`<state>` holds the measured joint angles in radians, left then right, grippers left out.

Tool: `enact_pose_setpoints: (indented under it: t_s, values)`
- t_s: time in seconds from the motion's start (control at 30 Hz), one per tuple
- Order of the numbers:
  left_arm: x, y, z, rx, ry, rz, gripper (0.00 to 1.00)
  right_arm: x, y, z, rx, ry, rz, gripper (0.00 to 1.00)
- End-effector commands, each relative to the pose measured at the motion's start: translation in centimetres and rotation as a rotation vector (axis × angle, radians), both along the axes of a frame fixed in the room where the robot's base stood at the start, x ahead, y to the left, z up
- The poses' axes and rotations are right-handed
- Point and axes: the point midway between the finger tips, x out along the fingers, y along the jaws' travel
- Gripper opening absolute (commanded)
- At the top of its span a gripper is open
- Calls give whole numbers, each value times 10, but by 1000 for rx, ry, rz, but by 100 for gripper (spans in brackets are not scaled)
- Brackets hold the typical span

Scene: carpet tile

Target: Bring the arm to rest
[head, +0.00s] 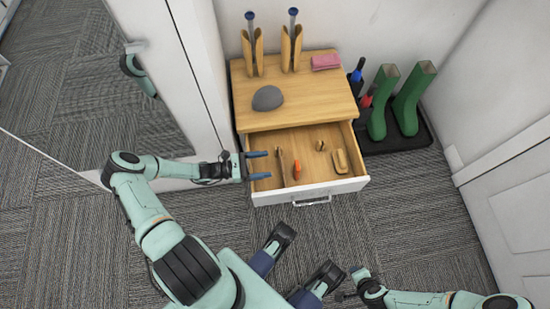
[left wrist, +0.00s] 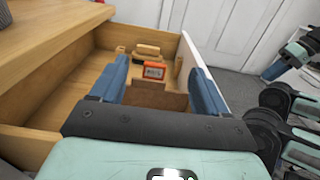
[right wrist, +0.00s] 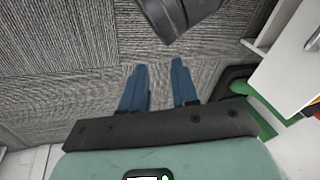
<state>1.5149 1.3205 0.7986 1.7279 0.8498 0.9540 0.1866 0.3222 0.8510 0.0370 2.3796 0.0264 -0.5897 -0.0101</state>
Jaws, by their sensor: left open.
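My left gripper (head: 260,165) reaches in from the left over the left side of the open drawer (head: 330,187). Its two blue fingers are apart, with nothing held between them. In the left wrist view the fingers frame the drawer's inside, with an orange-red item (left wrist: 154,71) seen beyond them. My right gripper (right wrist: 158,82) shows in the right wrist view with its blue fingers apart and empty, above the grey carpet. In the head view my right arm is at the bottom right, and its fingers cannot be made out.
The wooden cabinet top (head: 325,95) holds a grey stone-like lump (head: 267,98), a pink cloth (head: 326,62) and two wooden stands. Green boots (head: 411,98) stand on a dark tray at right. A mirror (head: 95,70) stands at left, a white door (head: 515,215) at right.

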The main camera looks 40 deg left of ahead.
Motion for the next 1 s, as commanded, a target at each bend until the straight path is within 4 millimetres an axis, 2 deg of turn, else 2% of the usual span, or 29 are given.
enact_pose_setpoints:
  t_s: [0.2, 0.77, 0.87, 0.97, 1.0]
  values:
    - [-9, 8, 0, -1, 0, 0, 75, -3, 1, 1, 3, 8, 3, 29]
    - [-9, 8, 1, -1, -1, 0, 75, -3, 2, 3, 4, 9, 4, 29]
    - [-9, 8, 16, 0, -5, 0, 75, -8, 4, 15, 10, 18, 8, 29]
    - [-9, 8, 48, -1, -16, 0, 75, -19, 9, 43, 22, 43, 19, 29]
    - [-8, 8, 64, 0, -22, 0, 75, -25, 11, 57, 30, 60, 25, 29]
